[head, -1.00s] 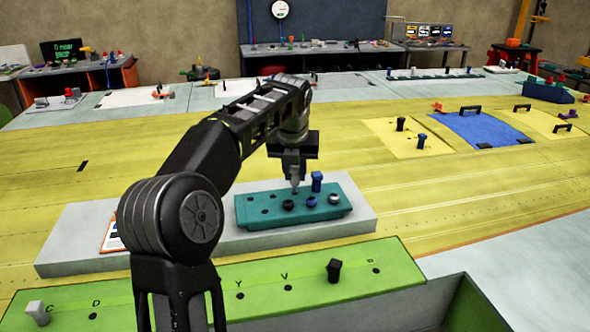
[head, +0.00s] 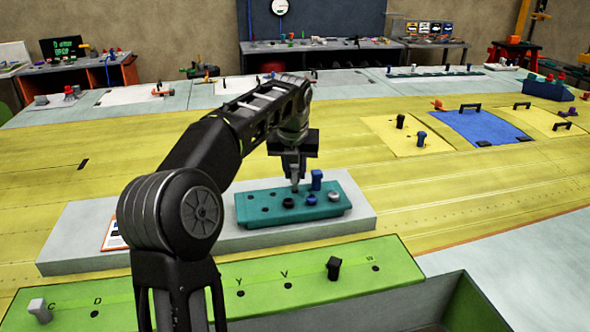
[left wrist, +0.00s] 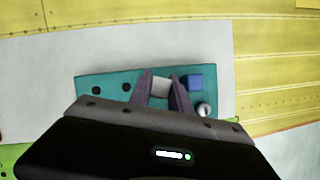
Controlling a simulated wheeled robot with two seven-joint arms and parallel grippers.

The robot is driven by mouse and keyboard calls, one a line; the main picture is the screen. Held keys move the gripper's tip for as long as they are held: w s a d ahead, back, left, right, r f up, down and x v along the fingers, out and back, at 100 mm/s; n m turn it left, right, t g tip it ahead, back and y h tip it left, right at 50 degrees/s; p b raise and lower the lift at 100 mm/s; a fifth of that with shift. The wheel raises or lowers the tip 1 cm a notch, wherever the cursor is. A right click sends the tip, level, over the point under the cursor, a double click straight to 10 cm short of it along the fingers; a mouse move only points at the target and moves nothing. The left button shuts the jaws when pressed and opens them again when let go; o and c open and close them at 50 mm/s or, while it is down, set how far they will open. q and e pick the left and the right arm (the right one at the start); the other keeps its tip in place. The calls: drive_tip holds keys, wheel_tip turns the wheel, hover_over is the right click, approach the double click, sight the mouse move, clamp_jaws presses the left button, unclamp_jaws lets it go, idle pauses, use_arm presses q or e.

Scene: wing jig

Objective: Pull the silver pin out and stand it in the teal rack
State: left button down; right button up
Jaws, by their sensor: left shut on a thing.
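The teal rack (head: 262,222) lies on a pale grey block, and it also shows in the left wrist view (left wrist: 88,77). My left gripper (head: 294,170) points down over the rack's back middle. In the left wrist view its fingers (left wrist: 162,92) are shut on the silver pin (left wrist: 162,87), upright between them. In the head view I cannot tell whether the pin's lower end is in a hole or just above it. My right gripper is not in view.
A tall blue pin (head: 316,180) stands close right of my left gripper. A black (head: 288,203), a blue (head: 311,201) and a silver-topped piece (head: 334,198) sit along the rack's front. The green strip (head: 205,281) in front holds a grey pin (head: 38,311) and a black pin (head: 334,268).

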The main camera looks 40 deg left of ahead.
use_arm(q)
drive_tip(key=shift+f+b, duration=0.8)
drive_tip(key=shift+f, duration=0.55)
drive_tip(key=c, duration=1.1)
unclamp_jaws()
drive_tip(key=shift+b+v, duration=0.35)
drive_tip(key=shift+v, duration=3.55)
